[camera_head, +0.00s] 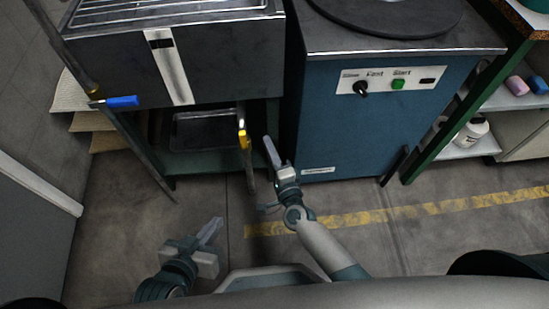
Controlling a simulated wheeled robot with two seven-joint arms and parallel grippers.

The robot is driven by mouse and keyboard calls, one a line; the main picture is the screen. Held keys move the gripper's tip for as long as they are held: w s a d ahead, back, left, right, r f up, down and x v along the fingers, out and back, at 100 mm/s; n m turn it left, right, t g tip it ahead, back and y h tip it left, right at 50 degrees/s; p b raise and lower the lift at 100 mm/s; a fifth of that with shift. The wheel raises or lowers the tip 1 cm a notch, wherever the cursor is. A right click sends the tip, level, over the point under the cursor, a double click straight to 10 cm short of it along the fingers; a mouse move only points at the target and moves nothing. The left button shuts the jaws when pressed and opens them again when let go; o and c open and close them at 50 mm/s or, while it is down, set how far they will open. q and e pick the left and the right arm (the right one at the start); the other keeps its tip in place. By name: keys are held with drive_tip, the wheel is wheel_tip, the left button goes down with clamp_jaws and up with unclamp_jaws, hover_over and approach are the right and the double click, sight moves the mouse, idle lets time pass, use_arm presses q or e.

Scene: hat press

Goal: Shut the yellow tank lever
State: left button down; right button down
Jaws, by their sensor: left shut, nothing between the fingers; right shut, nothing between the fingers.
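The yellow tank lever (243,139) is at the right front corner of the metal tank (215,52). It is on a thin vertical pipe and looks roughly in line with it, though it is small and foreshortened. My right gripper (268,145) is shut and empty, just right of the yellow lever, with its fingers pointing up in the picture. A small gap shows between them; I cannot tell the depth between them. My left gripper (213,228) is shut and empty, low over the floor, away from the tank.
A blue lever (122,101) sticks out on a pipe at the tank's left. A blue machine (350,125) with a knob and a green button stands close right of my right gripper. A shelf (468,148) with bottles is further right. The floor in front is clear.

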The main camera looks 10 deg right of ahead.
sight(244, 144)
use_arm(q)
drive_tip(key=shift+w+d+r+t, duration=0.25)
drive_tip(key=shift+d+r+t, duration=0.05)
drive_tip(key=shift+r, duration=0.1)
use_arm(e)
drive_tip(key=shift+w+a, duration=0.25)
drive_tip(key=shift+a, duration=0.45)
drive_tip(key=shift+w+a, duration=0.2)
drive_tip(key=shift+a, duration=0.55)
drive_tip(key=shift+w+a, duration=0.25)
drive_tip(key=shift+a, duration=0.45)
use_arm(q)
drive_tip(key=shift+s+a+f, duration=0.1)
drive_tip(key=shift+a, duration=0.1)
